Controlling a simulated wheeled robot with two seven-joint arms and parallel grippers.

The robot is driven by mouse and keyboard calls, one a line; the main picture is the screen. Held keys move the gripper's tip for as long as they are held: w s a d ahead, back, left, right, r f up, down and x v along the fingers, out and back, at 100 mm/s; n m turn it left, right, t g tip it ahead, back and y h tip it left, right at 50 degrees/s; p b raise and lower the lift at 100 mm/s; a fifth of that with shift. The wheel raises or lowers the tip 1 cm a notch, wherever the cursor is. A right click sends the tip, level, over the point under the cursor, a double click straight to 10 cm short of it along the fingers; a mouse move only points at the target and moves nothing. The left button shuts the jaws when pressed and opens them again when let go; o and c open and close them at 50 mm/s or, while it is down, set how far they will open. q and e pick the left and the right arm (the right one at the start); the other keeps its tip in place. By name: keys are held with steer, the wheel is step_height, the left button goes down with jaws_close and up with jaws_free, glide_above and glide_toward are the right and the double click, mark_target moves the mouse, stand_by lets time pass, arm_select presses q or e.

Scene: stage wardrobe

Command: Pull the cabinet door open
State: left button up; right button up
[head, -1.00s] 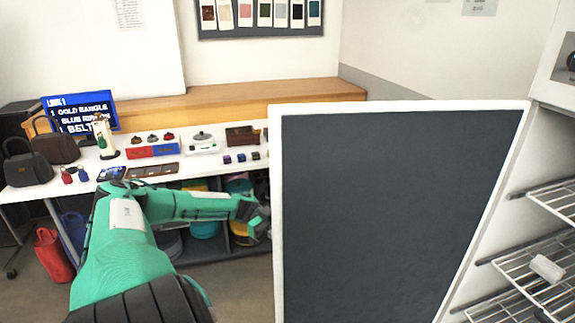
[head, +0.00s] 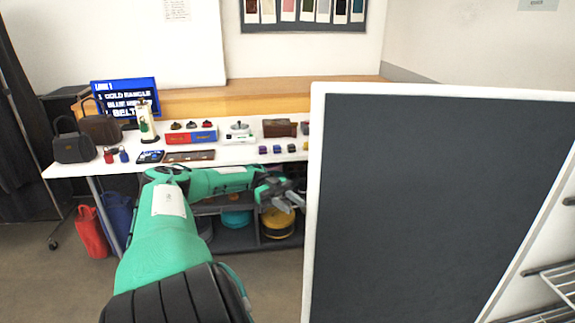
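The cabinet door (head: 430,200) is a large dark grey panel with a white frame. It stands swung open on the right side of the head view, its free edge toward the middle. My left gripper (head: 291,200) is just left of that free edge, with its two grey fingers apart and pointing toward it. Nothing shows between the fingers, and a small gap to the edge seems to show. The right gripper is out of view.
Wire shelves (head: 560,285) show beyond the door at lower right. A white table (head: 225,153) with bags, boxes and a screen (head: 125,97) stands behind my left arm. A red bag (head: 92,232) is on the floor. Open floor lies at lower left.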

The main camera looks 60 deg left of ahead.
arm_select(q)
steer(key=shift+v, duration=0.8)
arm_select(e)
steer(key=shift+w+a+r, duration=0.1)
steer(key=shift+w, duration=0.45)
